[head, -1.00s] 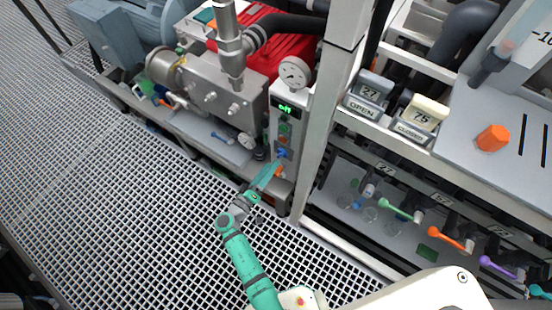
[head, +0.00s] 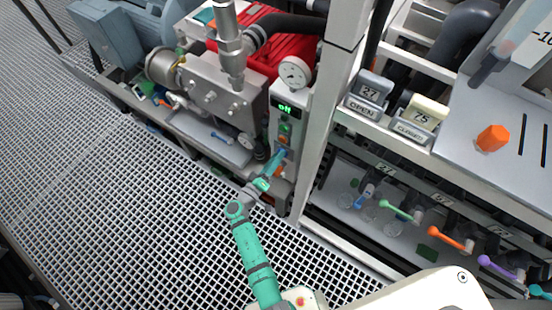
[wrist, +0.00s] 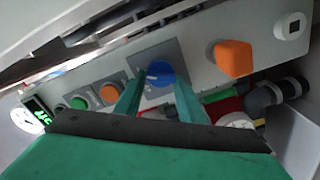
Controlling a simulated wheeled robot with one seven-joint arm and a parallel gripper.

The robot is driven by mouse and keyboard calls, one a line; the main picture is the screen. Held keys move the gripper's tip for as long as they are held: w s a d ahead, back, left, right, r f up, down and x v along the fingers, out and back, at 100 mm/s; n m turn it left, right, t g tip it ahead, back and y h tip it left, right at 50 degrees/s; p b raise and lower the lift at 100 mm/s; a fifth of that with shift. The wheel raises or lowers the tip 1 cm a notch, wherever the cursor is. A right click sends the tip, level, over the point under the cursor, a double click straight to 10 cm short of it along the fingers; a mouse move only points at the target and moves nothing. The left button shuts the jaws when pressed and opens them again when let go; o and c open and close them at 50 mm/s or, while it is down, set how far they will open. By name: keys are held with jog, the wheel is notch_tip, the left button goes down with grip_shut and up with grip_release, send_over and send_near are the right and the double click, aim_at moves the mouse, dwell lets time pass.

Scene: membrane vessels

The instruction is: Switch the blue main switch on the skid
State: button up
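The blue main switch (wrist: 160,73) is a round blue knob on a square grey plate, set in the pale control panel (wrist: 198,38). In the wrist view my gripper (wrist: 158,84) is open, with one teal finger on each side of the knob's near edge. I cannot tell whether either finger touches it. In the head view my gripper (head: 276,160) is at the lower part of the panel (head: 302,100) and hides most of the switch. The panel's green display (head: 286,108) reads "off".
An orange knob (wrist: 233,58) sits beside the switch, with green (wrist: 78,102) and orange (wrist: 109,94) buttons on its other side. A white frame post (head: 325,120) stands right of the panel. A round gauge (head: 294,72) is above it. Open grating (head: 130,210) lies left.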

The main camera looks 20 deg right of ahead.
jog(key=shift+n, duration=0.4)
jog(key=n, duration=0.5)
jog(key=shift+f, duration=0.15)
jog(key=n, duration=0.6)
jog(key=shift+f, duration=0.15)
dwell(0.4)
jog(key=o, duration=1.1)
jog(key=shift+c, duration=0.2)
jog(key=shift+s, duration=0.1)
jog(key=v, duration=1)
jog(key=shift+s+a, duration=0.2)
jog(key=shift+a, duration=0.1)
